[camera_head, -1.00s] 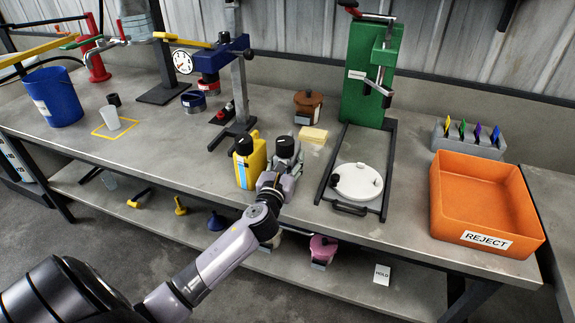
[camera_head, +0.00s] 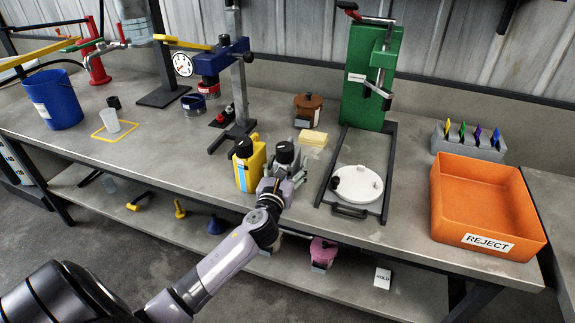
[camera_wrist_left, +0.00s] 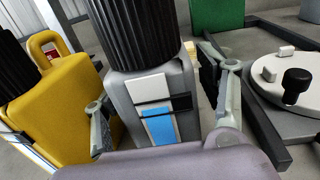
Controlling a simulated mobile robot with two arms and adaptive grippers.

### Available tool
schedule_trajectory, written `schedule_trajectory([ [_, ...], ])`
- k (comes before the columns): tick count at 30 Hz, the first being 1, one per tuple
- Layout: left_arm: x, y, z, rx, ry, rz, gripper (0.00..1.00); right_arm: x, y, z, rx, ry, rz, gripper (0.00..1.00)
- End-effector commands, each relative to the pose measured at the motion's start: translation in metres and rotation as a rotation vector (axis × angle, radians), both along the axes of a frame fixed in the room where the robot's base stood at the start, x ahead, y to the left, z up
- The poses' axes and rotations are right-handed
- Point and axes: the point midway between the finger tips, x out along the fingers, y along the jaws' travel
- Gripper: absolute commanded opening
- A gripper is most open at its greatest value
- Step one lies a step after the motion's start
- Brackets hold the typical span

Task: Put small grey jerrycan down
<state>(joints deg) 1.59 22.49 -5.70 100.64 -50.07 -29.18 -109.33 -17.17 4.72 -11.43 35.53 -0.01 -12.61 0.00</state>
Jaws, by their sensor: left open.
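The small grey jerrycan (camera_head: 283,165) stands upright on the bench, its black cap (camera_head: 284,150) up. In the left wrist view the grey jerrycan (camera_wrist_left: 150,88) fills the middle, with a white and blue label and a ridged black cap (camera_wrist_left: 130,30). My left gripper (camera_head: 284,178) is open, with one finger on each side of the jerrycan. Its lower body is partly hidden by the gripper. A yellow jerrycan (camera_head: 248,165) stands close on the left, near the left finger. My right gripper is not in view.
To the right are a black frame with a white round lid (camera_head: 358,186) and an orange reject bin (camera_head: 485,205). The bench's front edge is close. Bench left of the yellow jerrycan is clear.

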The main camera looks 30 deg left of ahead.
Motion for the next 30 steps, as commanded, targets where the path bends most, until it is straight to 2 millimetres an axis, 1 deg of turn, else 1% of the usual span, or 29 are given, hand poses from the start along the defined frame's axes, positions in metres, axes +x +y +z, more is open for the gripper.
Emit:
schedule_trajectory([
  [4,0.000,0.000,0.005,0.000,-0.001,0.000,0.66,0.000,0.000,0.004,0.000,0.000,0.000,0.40],
  [7,-0.011,-0.004,0.002,0.001,0.001,-0.002,0.66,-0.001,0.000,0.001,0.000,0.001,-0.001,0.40],
  [11,-0.035,-0.012,0.001,-0.001,0.003,-0.002,0.66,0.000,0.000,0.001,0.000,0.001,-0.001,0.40],
  [15,-0.065,-0.022,0.001,-0.001,0.003,-0.002,0.66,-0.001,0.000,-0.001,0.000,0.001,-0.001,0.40],
  [18,-0.084,-0.028,0.001,-0.002,0.002,-0.001,0.66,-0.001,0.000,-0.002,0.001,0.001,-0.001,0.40],
  [21,-0.098,-0.033,0.001,-0.001,0.002,-0.001,0.66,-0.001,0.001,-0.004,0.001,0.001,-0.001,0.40],
  [25,-0.110,-0.037,0.002,0.000,0.000,-0.001,0.66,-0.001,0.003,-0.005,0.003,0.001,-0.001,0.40],
  [30,-0.114,-0.038,0.003,0.000,-0.001,0.000,0.66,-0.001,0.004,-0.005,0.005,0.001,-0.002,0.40],
])
